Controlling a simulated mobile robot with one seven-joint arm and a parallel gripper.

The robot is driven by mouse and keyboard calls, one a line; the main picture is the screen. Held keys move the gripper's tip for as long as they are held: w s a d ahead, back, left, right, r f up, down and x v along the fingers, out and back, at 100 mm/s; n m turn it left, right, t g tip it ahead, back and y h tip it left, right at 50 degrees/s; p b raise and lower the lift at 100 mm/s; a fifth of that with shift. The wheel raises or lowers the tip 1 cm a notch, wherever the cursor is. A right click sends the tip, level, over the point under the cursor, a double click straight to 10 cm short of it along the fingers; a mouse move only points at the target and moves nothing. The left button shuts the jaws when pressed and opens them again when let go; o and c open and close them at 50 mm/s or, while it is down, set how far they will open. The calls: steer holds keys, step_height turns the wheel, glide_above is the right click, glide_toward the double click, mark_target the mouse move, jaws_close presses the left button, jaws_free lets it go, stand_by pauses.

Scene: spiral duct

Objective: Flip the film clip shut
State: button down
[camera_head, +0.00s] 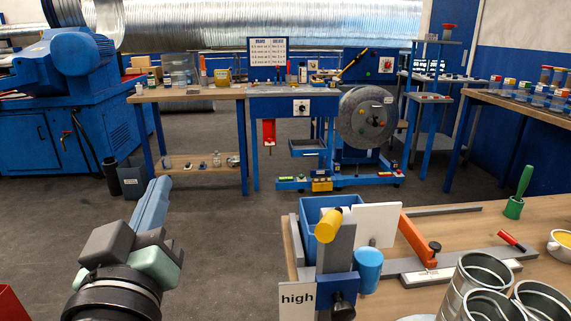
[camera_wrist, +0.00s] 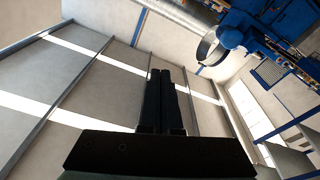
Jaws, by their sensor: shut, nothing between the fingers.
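No part is plainly recognisable as the film clip. On the near bench in the head view, an orange bar (camera_head: 417,240) lies slanted beside an upright white plate (camera_head: 376,223), with a dark knob (camera_head: 435,247) near its lower end. Whether this bar is the clip I cannot tell. A grey post with a yellow cylinder (camera_head: 328,225) and a blue cylinder (camera_head: 368,270) stands at the bench's left end. My gripper (camera_wrist: 160,73) shows in the wrist view with its black fingers together and empty, pointing toward the wall and ceiling, away from the bench. The clip does not show in that view.
The near bench (camera_head: 460,222) holds open metal cans (camera_head: 478,272), a green-handled tool (camera_head: 516,195), a red marker (camera_head: 511,241) and a white cup (camera_head: 561,243). A "high" sign (camera_head: 297,297) hangs at its left corner. Grey floor (camera_head: 230,235) is clear between my arm and this bench.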

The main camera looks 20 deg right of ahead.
mark_target(330, 225)
step_height(330, 225, down, 4)
steer(key=s+d+n+g+h+p, duration=0.2)
steer(key=g+h+p, duration=0.4)
steer(key=p, duration=0.6)
steer(key=s+r+n+g+h+p, duration=0.1)
steer(key=s+g+h+p, duration=0.3)
steer(key=s+p, duration=0.5)
steer(key=shift+r+n+p, duration=0.3)
steer(key=shift+r+p, duration=0.1)
steer(key=shift+r, duration=0.45)
steer(key=shift+d, duration=0.1)
steer(key=w+d+p, duration=0.2)
steer(key=d+p, duration=0.1)
steer(key=d, duration=0.8)
steer(key=shift+d+f, duration=0.15)
steer(key=shift+f, duration=0.2)
